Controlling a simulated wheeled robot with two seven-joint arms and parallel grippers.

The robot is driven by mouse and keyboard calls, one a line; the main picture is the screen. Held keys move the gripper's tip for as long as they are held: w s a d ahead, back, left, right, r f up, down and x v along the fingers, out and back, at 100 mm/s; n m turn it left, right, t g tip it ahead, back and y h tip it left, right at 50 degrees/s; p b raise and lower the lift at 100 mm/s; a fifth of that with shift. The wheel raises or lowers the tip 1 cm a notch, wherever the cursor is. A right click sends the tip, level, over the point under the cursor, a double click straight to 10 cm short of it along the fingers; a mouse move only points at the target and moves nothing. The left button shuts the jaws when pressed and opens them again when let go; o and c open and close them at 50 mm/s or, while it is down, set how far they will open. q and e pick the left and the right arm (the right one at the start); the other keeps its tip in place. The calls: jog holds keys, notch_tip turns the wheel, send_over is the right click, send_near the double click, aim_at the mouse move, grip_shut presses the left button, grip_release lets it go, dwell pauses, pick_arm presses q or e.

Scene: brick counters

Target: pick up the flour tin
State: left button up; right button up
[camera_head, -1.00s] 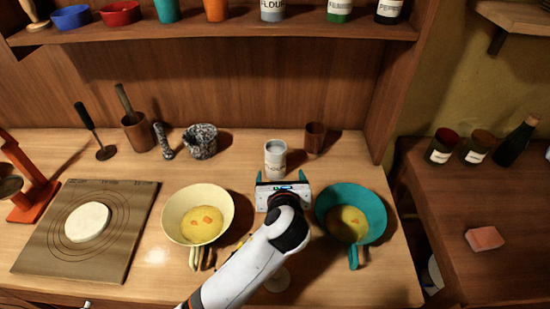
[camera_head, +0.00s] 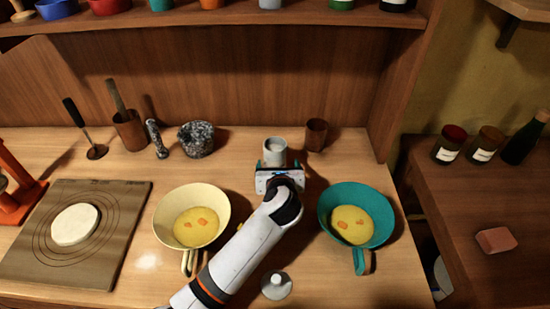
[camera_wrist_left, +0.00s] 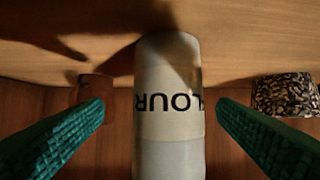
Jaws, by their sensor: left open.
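The flour tin (camera_head: 275,147) is a pale upright cylinder on the counter, partly hidden behind my left gripper in the head view. In the left wrist view the flour tin (camera_wrist_left: 168,120) fills the middle, with its dark lettering appearing upside down. My left gripper (camera_head: 275,165) is open, with its teal fingers on either side of the tin. The left wrist view shows gaps between the tin and both fingers of the left gripper (camera_wrist_left: 160,125). My right gripper is not in view.
A brown cup (camera_head: 316,134) stands close to the right of the tin. A speckled mortar (camera_head: 198,139) stands to the left. A cream pan (camera_head: 191,190) and a teal pan (camera_head: 356,188) flank my arm. A small lid-like object (camera_head: 277,286) lies near the front.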

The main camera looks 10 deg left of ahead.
aim_at(275, 164)
pick_arm(q)
jog(key=w, duration=0.1)
jog(key=w+a, duration=0.1)
jog(key=w+f, duration=0.1)
jog(key=shift+w+a, duration=0.15)
jog(key=shift+a, duration=0.2)
jog(key=shift+w+f, duration=0.2)
jog(key=shift+w, duration=0.2)
jog(key=shift+r, duration=0.1)
jog(key=c, duration=1.3)
notch_tip(275, 164, up, 10)
jog(key=shift+r, duration=0.1)
